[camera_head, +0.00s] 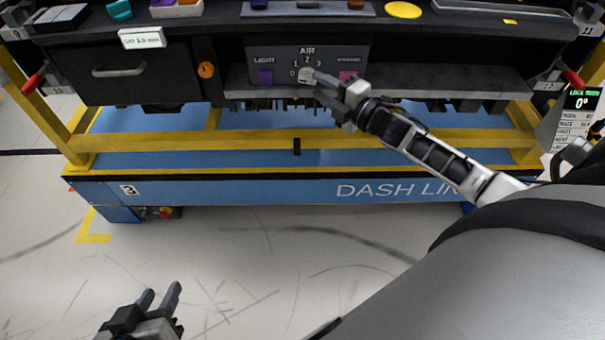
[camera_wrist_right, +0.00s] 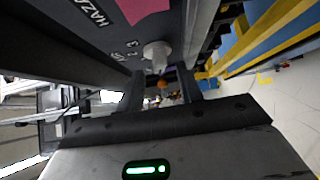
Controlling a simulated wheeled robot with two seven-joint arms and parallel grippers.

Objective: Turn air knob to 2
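The dark AIR panel (camera_head: 285,62) on the dashboard front carries a pale grey-white knob (camera_head: 305,75) with the numbers 0, 1, 2 and 3 around it. The knob also shows in the right wrist view (camera_wrist_right: 157,52), sticking out of the panel. I cannot tell which number it points to. My right gripper (camera_head: 318,84) is at the knob from the right, with its fingers apart. In the right wrist view the knob appears just ahead of the fingertips, roughly between them; contact is unclear. My left gripper (camera_head: 160,292) is low at the front left, empty, with its fingers apart.
A purple LIGHT button (camera_head: 265,77) is left of the knob and a pink HAZARD button (camera_head: 347,76) right of it. An orange knob (camera_head: 206,70) sits by the glove-box drawer (camera_head: 135,75). A blue and yellow frame (camera_head: 250,190) stands below; the floor in front is clear.

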